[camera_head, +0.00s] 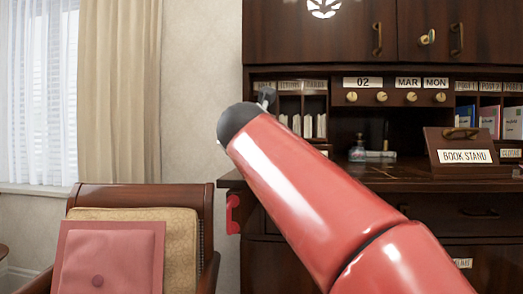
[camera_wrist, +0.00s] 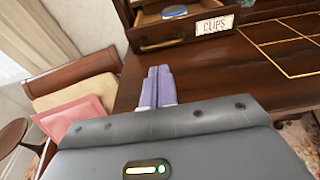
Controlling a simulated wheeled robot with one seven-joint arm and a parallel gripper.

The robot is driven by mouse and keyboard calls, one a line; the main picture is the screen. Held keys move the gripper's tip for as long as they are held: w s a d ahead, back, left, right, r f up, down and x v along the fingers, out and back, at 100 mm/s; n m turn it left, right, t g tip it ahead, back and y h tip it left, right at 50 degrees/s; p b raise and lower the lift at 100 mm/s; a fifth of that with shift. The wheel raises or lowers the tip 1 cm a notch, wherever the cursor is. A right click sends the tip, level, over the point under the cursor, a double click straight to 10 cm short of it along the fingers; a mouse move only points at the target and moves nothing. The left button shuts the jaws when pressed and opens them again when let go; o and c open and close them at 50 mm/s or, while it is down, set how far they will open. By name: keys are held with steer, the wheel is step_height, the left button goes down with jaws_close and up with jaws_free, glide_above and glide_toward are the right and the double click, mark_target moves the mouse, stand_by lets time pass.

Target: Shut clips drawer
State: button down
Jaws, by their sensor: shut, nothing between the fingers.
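The clips drawer (camera_wrist: 193,33) is in the wrist view at the top. It is dark wood, stands open, and has a white label reading CLIPS (camera_wrist: 214,25) at the right of its front. A small round blue-topped item (camera_wrist: 174,12) lies inside it. My gripper (camera_wrist: 158,70) shows two pale purple fingers held together, with nothing between them. The fingers point toward the drawer front from the near side, apparently short of it. In the head view my red arm hides the clips drawer.
The desk top (camera_wrist: 230,75) is dark wood with gold lines and looks mostly clear. An armchair (camera_head: 187,200) with a pink cushion (camera_head: 108,260) stands left of the desk.

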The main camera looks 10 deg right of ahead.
steer(key=x, duration=0.9)
steer(key=shift+w+d+f, duration=0.1)
steer(key=shift+w, duration=0.1)
